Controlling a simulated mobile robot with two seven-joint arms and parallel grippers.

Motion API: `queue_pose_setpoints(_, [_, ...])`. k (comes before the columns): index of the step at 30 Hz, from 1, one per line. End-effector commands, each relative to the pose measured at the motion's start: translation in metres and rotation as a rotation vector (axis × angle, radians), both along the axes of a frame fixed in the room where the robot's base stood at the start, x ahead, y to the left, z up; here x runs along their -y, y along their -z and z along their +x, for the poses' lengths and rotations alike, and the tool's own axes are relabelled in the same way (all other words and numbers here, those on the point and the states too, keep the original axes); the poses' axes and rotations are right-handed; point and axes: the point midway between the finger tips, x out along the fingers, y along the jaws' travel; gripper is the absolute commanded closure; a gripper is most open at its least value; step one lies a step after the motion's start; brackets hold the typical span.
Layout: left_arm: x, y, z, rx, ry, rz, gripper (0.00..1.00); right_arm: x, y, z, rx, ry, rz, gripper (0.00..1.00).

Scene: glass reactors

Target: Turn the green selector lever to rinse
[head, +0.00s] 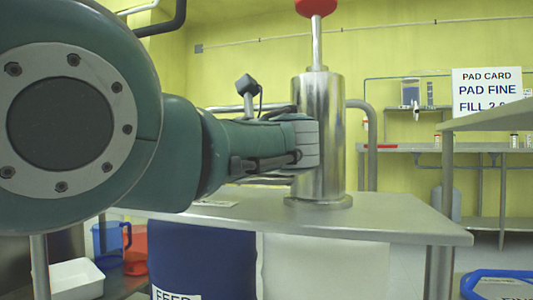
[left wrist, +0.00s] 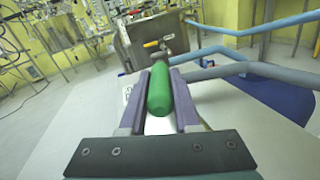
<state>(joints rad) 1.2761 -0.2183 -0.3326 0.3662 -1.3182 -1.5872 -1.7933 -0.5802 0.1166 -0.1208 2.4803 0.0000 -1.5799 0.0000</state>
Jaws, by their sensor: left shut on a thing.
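The green selector lever (left wrist: 160,92) shows in the left wrist view as a rounded green bar lying lengthwise between the two purple-grey fingers. My left gripper (left wrist: 160,73) is shut on it, one finger along each side. In the head view my left arm reaches in from the left and ends at the steel cylinder; its fingers and the green lever are hidden there. No rinse marking can be read in either view. My right gripper is in neither view.
A steel cylinder (head: 325,120) with a red-topped rod (head: 316,8) stands on the steel table (head: 400,222). A yellow-handled fitting (left wrist: 152,44) and blue-grey pipes (left wrist: 235,70) lie beyond the lever. A sign (head: 487,90) hangs at right.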

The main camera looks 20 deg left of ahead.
Motion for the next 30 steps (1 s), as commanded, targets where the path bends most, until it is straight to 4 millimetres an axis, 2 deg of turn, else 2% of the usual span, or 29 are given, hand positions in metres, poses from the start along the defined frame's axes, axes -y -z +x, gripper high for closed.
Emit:
queue_pose_setpoints(15, [0.0004,0.0022,-0.0008,-0.002,-0.006,-0.008,1.00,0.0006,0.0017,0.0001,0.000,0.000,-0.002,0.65])
queue_pose_setpoints(16, [0.0004,0.0023,-0.0008,-0.002,-0.006,-0.008,0.66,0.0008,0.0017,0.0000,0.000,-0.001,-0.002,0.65])
queue_pose_setpoints(23, [0.0005,0.0014,-0.0008,-0.002,-0.006,-0.005,0.40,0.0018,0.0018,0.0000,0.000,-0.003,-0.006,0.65])
queue_pose_setpoints(30, [0.0006,0.0008,-0.0008,0.000,-0.006,-0.003,0.39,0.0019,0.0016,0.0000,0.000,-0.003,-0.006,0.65])
